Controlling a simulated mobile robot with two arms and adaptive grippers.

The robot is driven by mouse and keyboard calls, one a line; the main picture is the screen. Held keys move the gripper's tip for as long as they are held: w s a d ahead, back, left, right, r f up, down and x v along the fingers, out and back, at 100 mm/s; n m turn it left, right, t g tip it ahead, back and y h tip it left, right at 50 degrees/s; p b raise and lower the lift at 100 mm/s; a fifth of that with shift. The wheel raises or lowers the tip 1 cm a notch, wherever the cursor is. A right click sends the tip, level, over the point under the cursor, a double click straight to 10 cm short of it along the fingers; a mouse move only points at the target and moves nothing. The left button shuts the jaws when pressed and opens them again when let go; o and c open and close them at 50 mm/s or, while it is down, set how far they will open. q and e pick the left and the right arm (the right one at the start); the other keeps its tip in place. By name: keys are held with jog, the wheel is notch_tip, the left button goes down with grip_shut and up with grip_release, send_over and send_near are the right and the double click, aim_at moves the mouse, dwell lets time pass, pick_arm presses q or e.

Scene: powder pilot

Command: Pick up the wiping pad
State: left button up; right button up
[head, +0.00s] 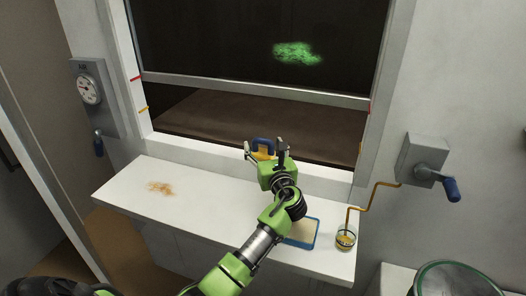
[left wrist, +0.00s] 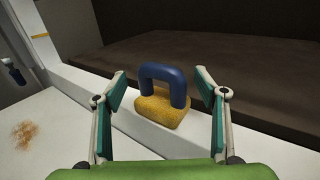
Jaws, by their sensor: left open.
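The wiping pad is a yellow sponge block (left wrist: 160,118) with a blue arched handle (left wrist: 163,75). In the left wrist view it rests on the white ledge, handle up, with the dark window opening behind it. In the head view the wiping pad (head: 263,145) shows partly, behind my left gripper (head: 265,150). My left gripper (left wrist: 162,82) is open, its fingers spread to either side of the handle, with a visible gap on both sides. It holds nothing. My right gripper is in neither view.
A brown powdery stain (head: 160,188) marks the white counter (head: 125,190). A blue-rimmed tray (head: 303,232) and a small glass cup (head: 346,238) stand at right. A crank box (head: 422,158) and a gauge (head: 89,91) are on the walls. A green smear (head: 297,53) is on the window.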

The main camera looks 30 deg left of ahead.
pick_arm(q)
jog(key=shift+c, duration=0.8)
grip_shut()
jog(key=shift+r, duration=0.1)
jog(key=shift+r, duration=0.6)
jog(key=s+d+r+b, duration=0.2)
jog(key=d+r, duration=0.9)
jog(key=d, duration=0.2)
jog(key=shift+s+d+r+b, duration=0.35)
jog(key=shift+d+b, duration=0.05)
